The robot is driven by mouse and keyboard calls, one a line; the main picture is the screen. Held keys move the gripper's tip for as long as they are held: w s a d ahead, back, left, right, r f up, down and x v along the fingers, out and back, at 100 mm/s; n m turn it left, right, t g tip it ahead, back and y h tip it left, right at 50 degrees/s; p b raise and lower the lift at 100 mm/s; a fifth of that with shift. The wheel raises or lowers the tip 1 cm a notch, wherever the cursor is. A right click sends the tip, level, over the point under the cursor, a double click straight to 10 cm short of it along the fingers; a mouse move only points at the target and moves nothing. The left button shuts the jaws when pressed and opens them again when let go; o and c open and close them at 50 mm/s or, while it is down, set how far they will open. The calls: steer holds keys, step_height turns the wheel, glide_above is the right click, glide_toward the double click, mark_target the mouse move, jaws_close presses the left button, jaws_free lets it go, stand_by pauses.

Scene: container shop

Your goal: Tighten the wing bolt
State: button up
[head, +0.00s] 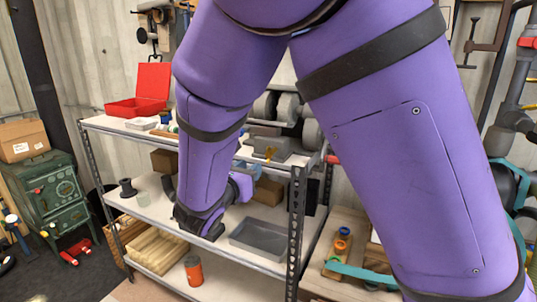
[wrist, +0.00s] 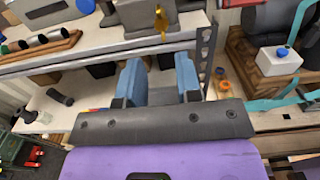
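The wing bolt (head: 270,153) is small and gold-yellow. It sits at the front of a grey machine (head: 268,145) on the top shelf, near its right end. In the wrist view the wing bolt (wrist: 161,20) is at the top, upright on the front of the grey casting, above and beyond my fingertips. My gripper (wrist: 159,75) shows two blue fingers set wide apart, with nothing gripped between them. In the head view my forearm hides most of the gripper. The gripper is apart from the bolt, lower and in front of the shelf.
The metal shelf unit (head: 120,128) has a slotted post (head: 297,225) at its front right. A red open box (head: 150,90) stands on top at left. A grey tray (head: 262,237) and a dark spool (head: 127,188) are on the middle shelf. An orange can (head: 193,270) stands lower.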

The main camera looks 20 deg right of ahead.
mark_target(268, 154)
steer(key=x, duration=1)
steer(key=shift+w+d, duration=0.2)
steer(key=shift+d, duration=0.05)
jaws_close()
